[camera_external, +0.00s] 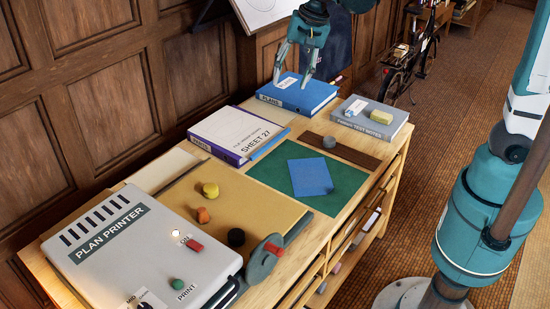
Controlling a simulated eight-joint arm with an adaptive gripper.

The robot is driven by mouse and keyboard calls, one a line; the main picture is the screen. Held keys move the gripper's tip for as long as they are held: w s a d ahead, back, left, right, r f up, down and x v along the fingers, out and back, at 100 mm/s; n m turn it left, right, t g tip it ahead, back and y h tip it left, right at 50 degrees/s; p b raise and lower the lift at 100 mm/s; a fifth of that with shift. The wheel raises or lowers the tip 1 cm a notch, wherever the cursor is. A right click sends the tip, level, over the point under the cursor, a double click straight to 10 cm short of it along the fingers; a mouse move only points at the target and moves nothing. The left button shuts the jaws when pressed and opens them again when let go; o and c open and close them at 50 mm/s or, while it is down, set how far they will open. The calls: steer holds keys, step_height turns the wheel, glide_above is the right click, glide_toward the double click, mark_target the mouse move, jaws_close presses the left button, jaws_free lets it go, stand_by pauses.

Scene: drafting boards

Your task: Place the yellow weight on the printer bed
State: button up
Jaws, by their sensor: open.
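The yellow weight (210,190) is a small knob-like piece. It rests on the tan sheet or board (262,206) that lies beside the printer. The plan printer (160,262) is a light grey box with a green and a red button at the lower left. I cannot tell for sure which surface is its bed; the tan one adjoins it. My gripper (291,84) is open and empty, pointing down over the blue PLANS binder (318,96), well away from the yellow weight. Whether its fingertips touch the binder is unclear.
An orange weight (203,215) and a black weight (236,238) share the tan surface. A green mat (340,190) bears a blue sheet (310,177). A grey weight (329,142), a purple-edged binder (235,133) and a grey book (395,122) stand further back.

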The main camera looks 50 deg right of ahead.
steer(key=s+d+n+t, duration=0.2)
steer(key=s+d+n, duration=0.3)
steer(key=s+d, duration=0.4)
steer(key=s+d+f+n+t+h, duration=0.1)
steer(key=s+d+n+t, duration=0.1)
steer(key=s+d+n, duration=0.4)
steer(key=s+d, duration=0.4)
steer(key=s, duration=0.6)
steer(key=shift+s+d+f, duration=0.2)
steer(key=shift+s+f, duration=0.05)
steer(key=shift+f, duration=0.05)
